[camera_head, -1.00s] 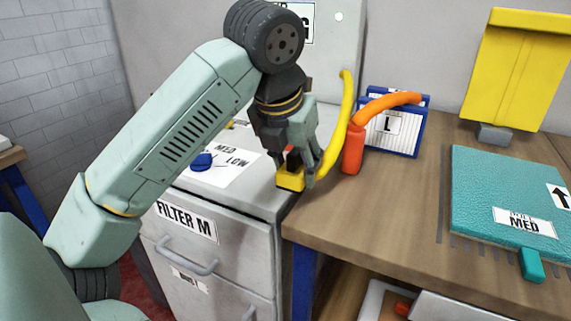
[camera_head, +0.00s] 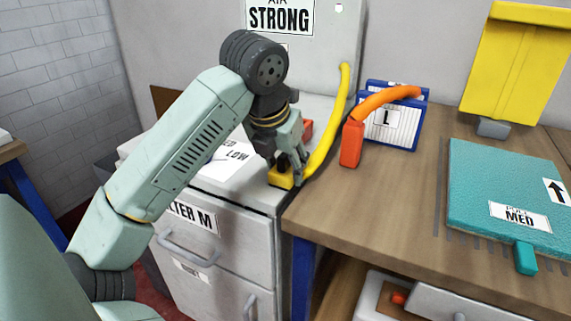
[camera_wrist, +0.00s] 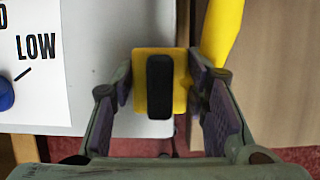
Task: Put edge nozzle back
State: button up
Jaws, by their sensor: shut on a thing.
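A yellow nozzle block (camera_head: 278,181) with a black upright piece on top sits at the cabinet's front right corner, beside the table edge. My gripper (camera_head: 287,172) points down over it, with its fingers on either side. A yellow hose (camera_head: 326,136) curves up behind and to the right of the block. Its join to the block is hidden by a finger. I cannot tell whether the block touches the cabinet top.
The grey cabinet (camera_head: 230,237) has drawers and a dial card marked LOW (camera_head: 232,157). On the wooden table (camera_head: 390,205), an orange nozzle (camera_head: 351,146) stands by a blue-framed L filter (camera_head: 402,132). A teal pad (camera_head: 500,185) lies right. A red block (camera_head: 307,127) shows behind my gripper.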

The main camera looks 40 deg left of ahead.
jog(key=o, duration=1.1)
